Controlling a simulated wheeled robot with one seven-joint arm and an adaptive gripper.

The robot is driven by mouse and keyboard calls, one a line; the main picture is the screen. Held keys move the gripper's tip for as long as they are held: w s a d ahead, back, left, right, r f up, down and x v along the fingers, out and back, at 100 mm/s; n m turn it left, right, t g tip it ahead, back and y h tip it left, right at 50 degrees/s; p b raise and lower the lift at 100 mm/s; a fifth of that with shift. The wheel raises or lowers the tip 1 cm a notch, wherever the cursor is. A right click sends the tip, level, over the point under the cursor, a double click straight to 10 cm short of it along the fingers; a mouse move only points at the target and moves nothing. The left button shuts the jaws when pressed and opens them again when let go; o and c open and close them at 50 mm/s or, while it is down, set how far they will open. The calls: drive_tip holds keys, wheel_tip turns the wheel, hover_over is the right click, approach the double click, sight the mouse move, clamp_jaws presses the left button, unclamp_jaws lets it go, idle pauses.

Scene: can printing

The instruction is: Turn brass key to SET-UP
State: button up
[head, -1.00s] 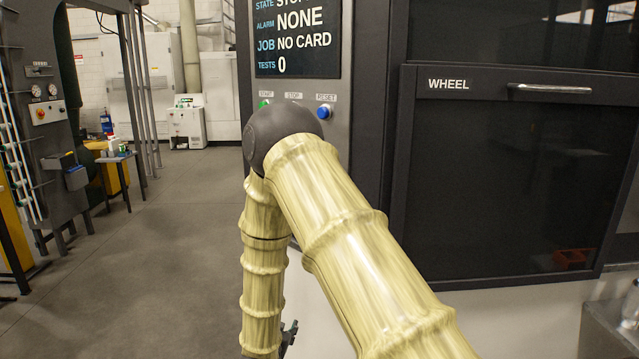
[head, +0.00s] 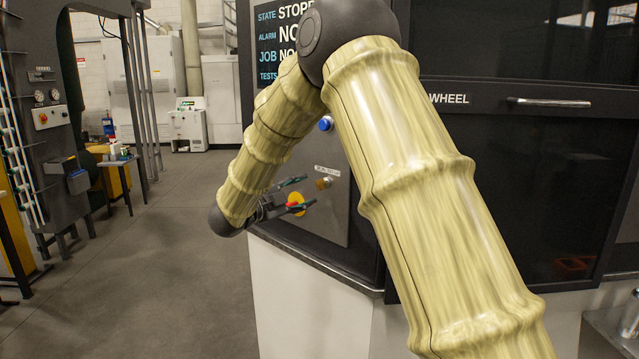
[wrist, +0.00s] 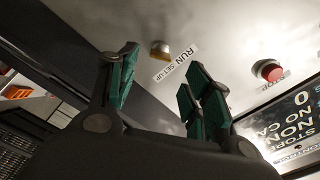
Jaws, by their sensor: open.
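The brass key (head: 323,183) sits on the grey control panel (head: 335,215), under a small label. In the wrist view the brass key (wrist: 160,49) shows beyond my fingertips, between them in the picture, beside the RUN / SET-UP label (wrist: 177,66). Which position the key points to is too small to tell. My gripper (head: 304,192) is open and empty, left of the key and apart from it. Its green-padded fingers also show in the wrist view (wrist: 163,75), spread wide.
A yellow disc with a red middle (head: 296,202) shows by my lower finger. A blue button (head: 326,123) is above the key. A red STOP button (wrist: 268,70) is right of my fingers in the wrist view. A dark WHEEL door (head: 510,180) stands right. The floor left is clear.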

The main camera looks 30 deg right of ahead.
sight(320, 185)
drive_tip(key=p+x, duration=0.3)
drive_tip(key=x, duration=0.5)
drive_tip(key=c, duration=1.1)
drive_tip(key=shift+o, duration=0.2)
drive_tip(key=shift+f, duration=0.1)
